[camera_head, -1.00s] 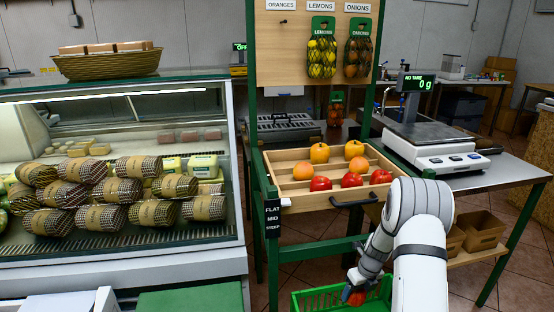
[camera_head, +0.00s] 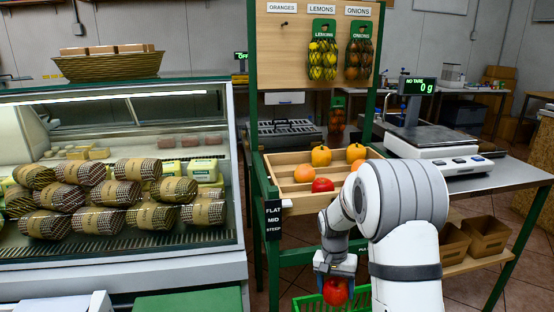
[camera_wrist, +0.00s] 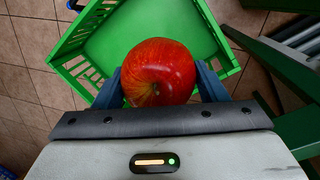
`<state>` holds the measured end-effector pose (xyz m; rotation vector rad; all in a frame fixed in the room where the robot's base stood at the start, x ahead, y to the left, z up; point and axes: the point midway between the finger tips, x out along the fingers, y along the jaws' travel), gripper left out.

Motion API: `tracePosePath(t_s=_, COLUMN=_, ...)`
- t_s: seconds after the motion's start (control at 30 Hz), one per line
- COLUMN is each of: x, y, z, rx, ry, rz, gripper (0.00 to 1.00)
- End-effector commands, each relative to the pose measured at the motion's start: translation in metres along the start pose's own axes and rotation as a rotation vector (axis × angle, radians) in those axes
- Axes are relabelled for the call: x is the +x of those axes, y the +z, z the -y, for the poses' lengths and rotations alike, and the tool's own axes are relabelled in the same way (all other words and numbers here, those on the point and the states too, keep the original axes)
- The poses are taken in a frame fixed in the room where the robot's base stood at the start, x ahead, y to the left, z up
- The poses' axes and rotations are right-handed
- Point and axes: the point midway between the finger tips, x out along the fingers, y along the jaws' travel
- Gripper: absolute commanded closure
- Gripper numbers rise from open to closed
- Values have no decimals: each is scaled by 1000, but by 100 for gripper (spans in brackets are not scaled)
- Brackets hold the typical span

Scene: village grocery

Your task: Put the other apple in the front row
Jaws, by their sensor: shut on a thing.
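My gripper (camera_head: 336,276) is shut on a red apple (camera_head: 336,291), pointing down at the green crate (camera_head: 302,303). In the wrist view the apple (camera_wrist: 158,72) sits between the two blue-grey fingers, above the crate (camera_wrist: 215,22), whose visible floor looks empty. The wooden display tray (camera_head: 283,158) is tilted on the green stand. One red apple (camera_head: 322,185) shows in its front row. My arm hides the right part of that row, where more apples may lie.
Behind the front row are orange and yellow-orange fruits (camera_head: 320,156). A scale (camera_head: 432,143) stands on the table to the right. Brown boxes (camera_head: 485,234) sit on a lower shelf. A glass counter (camera_head: 120,190) with wrapped goods is at the left.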

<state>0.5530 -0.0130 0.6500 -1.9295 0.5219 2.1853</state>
Motion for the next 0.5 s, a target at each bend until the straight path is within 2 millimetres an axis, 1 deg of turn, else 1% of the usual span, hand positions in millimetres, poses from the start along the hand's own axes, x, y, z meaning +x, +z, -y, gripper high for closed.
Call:
tracePosePath(t_s=0.03, x=-4, y=4, z=1, rx=-89, ry=9, rz=-15, gripper=62)
tracePosePath(t_s=0.1, x=-9, y=9, z=2, rx=-207, ry=20, rz=-33, gripper=62)
tracePosePath(t_s=0.23, x=-19, y=18, z=2, rx=-400, ry=39, rz=-59, gripper=62)
tracePosePath(t_s=0.27, x=-28, y=18, z=0, rx=-390, ry=39, rz=-55, gripper=62)
tracePosePath(t_s=0.5, x=-51, y=23, z=-5, rx=-383, ry=40, rz=-53, gripper=62)
